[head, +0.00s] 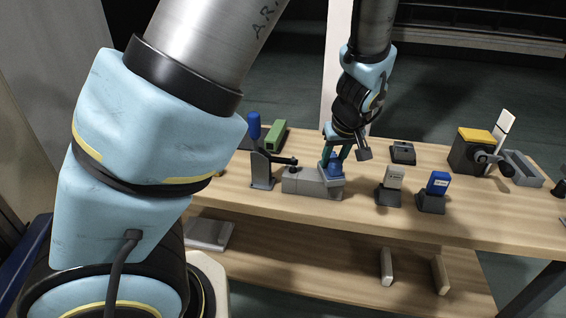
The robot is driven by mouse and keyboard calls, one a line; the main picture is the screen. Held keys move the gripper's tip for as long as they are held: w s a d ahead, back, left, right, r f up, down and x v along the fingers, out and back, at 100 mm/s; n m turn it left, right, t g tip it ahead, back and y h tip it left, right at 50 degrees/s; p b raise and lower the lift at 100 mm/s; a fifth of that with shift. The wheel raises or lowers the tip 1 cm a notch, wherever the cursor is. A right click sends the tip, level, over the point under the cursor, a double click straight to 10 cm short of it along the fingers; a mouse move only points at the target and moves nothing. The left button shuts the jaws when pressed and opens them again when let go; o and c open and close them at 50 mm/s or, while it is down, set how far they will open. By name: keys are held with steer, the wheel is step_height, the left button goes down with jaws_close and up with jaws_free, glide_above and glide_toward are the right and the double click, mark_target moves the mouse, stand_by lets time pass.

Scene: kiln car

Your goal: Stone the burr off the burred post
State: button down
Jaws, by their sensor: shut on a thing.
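My gripper (335,163) points down over the right end of a grey block-like fixture (299,182) on the wooden bench. Its teal fingers are shut on a small blue thing (334,172), partly hidden by the fingers. The blue thing is at the top of the fixture's right end; I cannot tell whether it touches it. I cannot make out which thing is the burred post, nor any burr. A pale grey block (393,177) and a blue block (438,183) stand in separate dark holders right of the gripper, and either could be a stone.
A toggle clamp (262,170) with a blue handle stands left of the fixture, a green block (277,136) behind it. A small dark device (403,152), a yellow-topped box (475,148) and a grey tray (522,168) stand right. The bench's (350,217) front strip is clear.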

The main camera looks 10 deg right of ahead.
steer(key=shift+a, duration=0.15)
steer(key=shift+w+a, duration=0.4)
steer(key=shift+a, duration=0.45)
steer(key=shift+w+a, duration=0.4)
steer(key=shift+a, duration=0.4)
steer(key=shift+w, duration=0.15)
steer(key=shift+w+d, duration=0.3)
steer(key=shift+w, duration=0.25)
steer(key=shift+w+d, duration=0.3)
steer(key=shift+w, duration=0.2)
steer(key=shift+s+d+p, duration=0.15)
steer(key=shift+s+d, duration=0.1)
steer(key=shift+d, duration=0.35)
steer(key=shift+s+d+p, duration=0.1)
steer(key=shift+s+d, duration=0.2)
steer(key=shift+d, duration=0.3)
steer(key=shift+s+d+p, duration=0.15)
steer(key=shift+s+d, duration=0.1)
steer(key=shift+d, duration=0.35)
